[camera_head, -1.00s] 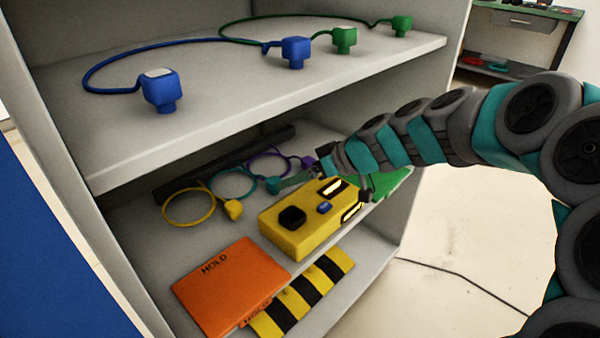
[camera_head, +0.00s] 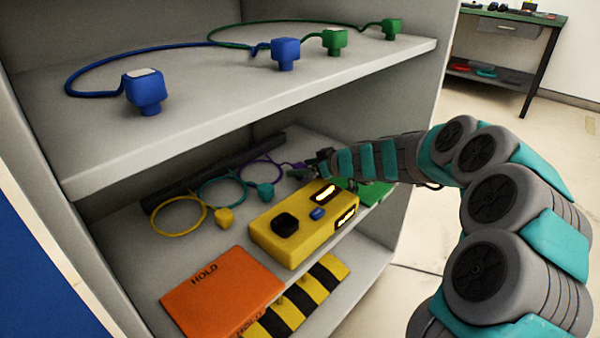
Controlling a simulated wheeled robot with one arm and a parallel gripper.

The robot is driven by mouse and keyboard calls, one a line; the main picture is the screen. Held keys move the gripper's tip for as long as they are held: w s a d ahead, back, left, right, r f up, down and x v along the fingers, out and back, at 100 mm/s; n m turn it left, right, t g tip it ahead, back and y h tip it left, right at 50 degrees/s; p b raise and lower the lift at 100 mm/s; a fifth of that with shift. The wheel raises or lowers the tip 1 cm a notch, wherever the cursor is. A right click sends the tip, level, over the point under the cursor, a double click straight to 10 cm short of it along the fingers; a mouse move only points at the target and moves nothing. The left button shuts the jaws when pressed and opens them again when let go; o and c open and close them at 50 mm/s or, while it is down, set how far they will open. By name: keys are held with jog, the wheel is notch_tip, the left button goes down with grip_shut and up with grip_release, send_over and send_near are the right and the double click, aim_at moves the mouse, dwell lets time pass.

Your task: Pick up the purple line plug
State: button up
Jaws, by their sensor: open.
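The purple line (camera_head: 256,162) is a thin cord curled on the lower shelf, at the right end of a row with a yellow and a teal line. Its plug lies at the cord's right end, and the dark fingers of my gripper (camera_head: 303,170) mostly cover it. My gripper reaches in from the right, low over the shelf behind the yellow box. Its jaws are open and around or beside the plug; I cannot tell which, as they are small and dark here.
The teal plug (camera_head: 265,190) sits just left of my gripper, and the yellow plug (camera_head: 224,217) further left. A yellow box (camera_head: 268,238) stands in front, with an orange HOLD card (camera_head: 222,294) nearby. The upper shelf (camera_head: 200,125) hangs above, with blue and green plugs.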

jog(key=shift+x, duration=0.8)
grip_shut()
